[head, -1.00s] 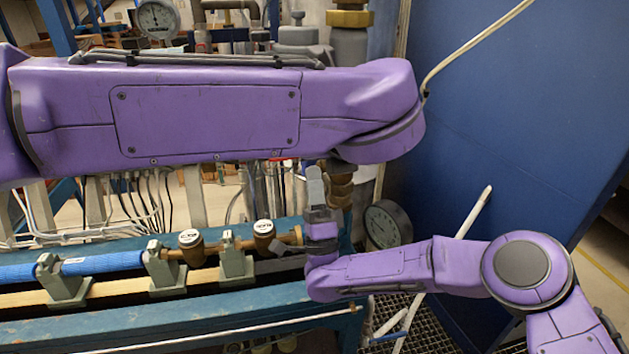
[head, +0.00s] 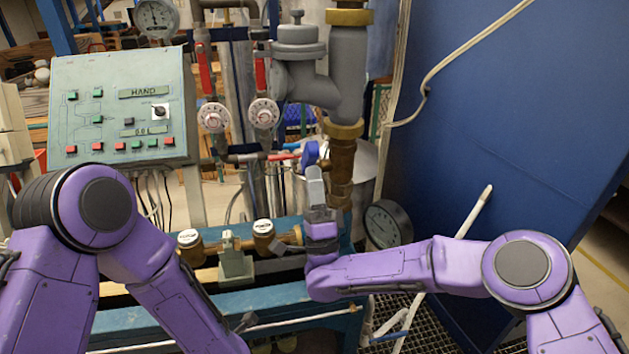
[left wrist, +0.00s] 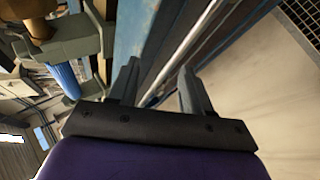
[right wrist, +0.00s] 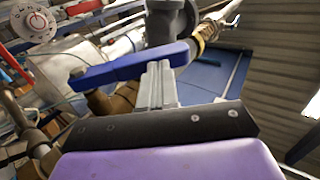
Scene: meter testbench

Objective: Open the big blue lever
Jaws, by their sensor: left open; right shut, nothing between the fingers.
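The big blue lever (right wrist: 130,66) shows in the right wrist view as a long flat blue handle below a grey valve body. In the head view only a small blue part (head: 311,153) of it shows, above my right gripper. My right gripper (head: 315,180) is shut and points up beside the brass pipe. In the right wrist view its closed fingers (right wrist: 157,80) reach up to the lever and overlap it; I cannot tell whether they touch. My left gripper (left wrist: 160,85) is open and empty, low by the bench edge. It is hidden in the head view.
A green control panel (head: 120,100) stands at the left. Two white dials (head: 214,117) hang on pipes beside a grey valve pipe (head: 345,80). A round gauge (head: 387,224) is right of my right gripper. A blue bench (head: 205,305) runs below. A blue wall (head: 510,100) is at right.

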